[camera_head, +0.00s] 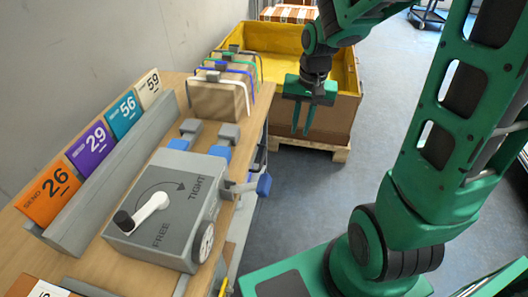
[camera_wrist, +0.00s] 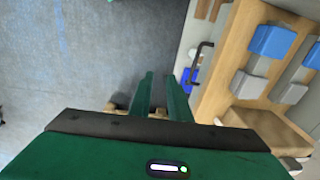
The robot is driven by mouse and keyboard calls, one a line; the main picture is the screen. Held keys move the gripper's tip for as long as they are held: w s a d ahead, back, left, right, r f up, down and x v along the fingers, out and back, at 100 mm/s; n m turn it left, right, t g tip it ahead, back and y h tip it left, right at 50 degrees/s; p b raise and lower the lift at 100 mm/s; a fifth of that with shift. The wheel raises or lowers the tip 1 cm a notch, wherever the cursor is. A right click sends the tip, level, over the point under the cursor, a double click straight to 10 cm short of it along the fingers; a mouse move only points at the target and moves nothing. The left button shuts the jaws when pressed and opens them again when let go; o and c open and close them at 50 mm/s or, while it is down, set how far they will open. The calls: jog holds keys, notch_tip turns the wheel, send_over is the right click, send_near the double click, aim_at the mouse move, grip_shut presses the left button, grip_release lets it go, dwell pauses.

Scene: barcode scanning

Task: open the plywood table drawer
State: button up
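The plywood table (camera_head: 172,97) runs along the left of the head view, and its edge shows at the right of the wrist view (camera_wrist: 222,65). A black bar handle (camera_wrist: 202,60) shows beside that edge in the wrist view, on a pale front that I take as the drawer's. The drawer is mostly hidden in the head view, and I cannot tell whether it is fully closed. My gripper (camera_head: 302,132) points down beyond the table's right edge. In the wrist view its two green fingers (camera_wrist: 159,76) are apart, empty, and left of the handle, not touching it.
A grey vise-like box (camera_head: 165,215) with a crank, numbered cards (camera_head: 90,148) and strapped parcels (camera_head: 218,100) stand on the table. A yellow-lined crate (camera_head: 275,38) stands behind my gripper. The floor (camera_head: 375,120) to the right is clear.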

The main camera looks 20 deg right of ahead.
jog(key=y, duration=0.1)
send_near(263, 157)
jog(key=f, duration=0.7)
jog(key=shift+w+a+f, duration=0.2)
jog(key=shift+w+a, duration=0.15)
jog(key=shift+a, duration=0.05)
grip_shut()
